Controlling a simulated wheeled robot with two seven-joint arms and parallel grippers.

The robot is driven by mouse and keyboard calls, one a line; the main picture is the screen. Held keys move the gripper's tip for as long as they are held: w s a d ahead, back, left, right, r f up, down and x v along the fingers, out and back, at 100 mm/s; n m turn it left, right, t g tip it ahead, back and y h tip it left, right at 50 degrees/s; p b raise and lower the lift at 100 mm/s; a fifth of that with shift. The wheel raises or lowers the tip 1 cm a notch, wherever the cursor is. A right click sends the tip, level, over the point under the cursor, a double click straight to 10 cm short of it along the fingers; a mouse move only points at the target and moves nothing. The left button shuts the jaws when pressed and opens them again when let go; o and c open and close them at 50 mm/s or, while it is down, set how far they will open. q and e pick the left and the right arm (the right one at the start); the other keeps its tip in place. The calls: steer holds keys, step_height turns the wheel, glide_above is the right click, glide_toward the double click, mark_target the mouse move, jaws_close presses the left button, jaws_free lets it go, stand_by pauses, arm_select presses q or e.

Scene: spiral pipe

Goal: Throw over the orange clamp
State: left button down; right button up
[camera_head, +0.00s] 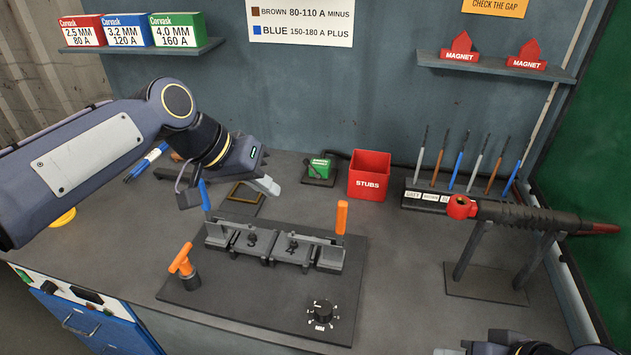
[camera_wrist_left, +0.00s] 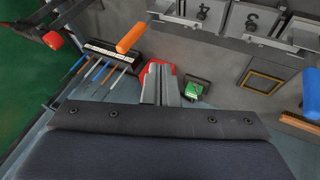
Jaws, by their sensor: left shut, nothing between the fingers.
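The orange clamp handle (camera_head: 341,217) stands upright at the right end of the fixture on the dark base plate (camera_head: 235,305). In the left wrist view the orange handle (camera_wrist_left: 130,37) is at the upper left of the fingers. The blue clamp handle (camera_head: 204,195) stands at the fixture's left end, and shows at the right edge of the left wrist view (camera_wrist_left: 311,92). My left gripper (camera_head: 268,186) is shut and empty, above and behind the fixture, left of the orange handle and apart from it. My right gripper is barely in the bottom right corner; its fingers cannot be made out.
An orange T-handle (camera_head: 181,260) stands on the plate's left, a black dial (camera_head: 321,314) at its front. Behind are a red stubs box (camera_head: 369,176) and a small green block (camera_head: 320,168). A rod rack (camera_head: 425,197) and a torch on a stand (camera_head: 540,216) are right.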

arm_select(q)
steer(key=shift+w+d+r, duration=0.15)
steer(key=shift+w+d, duration=0.15)
steer(key=shift+w, duration=0.3)
arm_select(e)
steer(key=shift+w, duration=0.25)
arm_select(q)
glide_toward(341, 222)
steer(key=w+a+f, duration=0.2)
steer(key=w+f, duration=0.2)
steer(key=d, duration=0.2)
steer(key=d+p, duration=0.1)
steer(key=shift+s+d+f, duration=0.3)
steer(key=shift+d+f, duration=0.05)
steer(key=shift+d, duration=0.05)
arm_select(e)
steer(key=shift+r, duration=0.6)
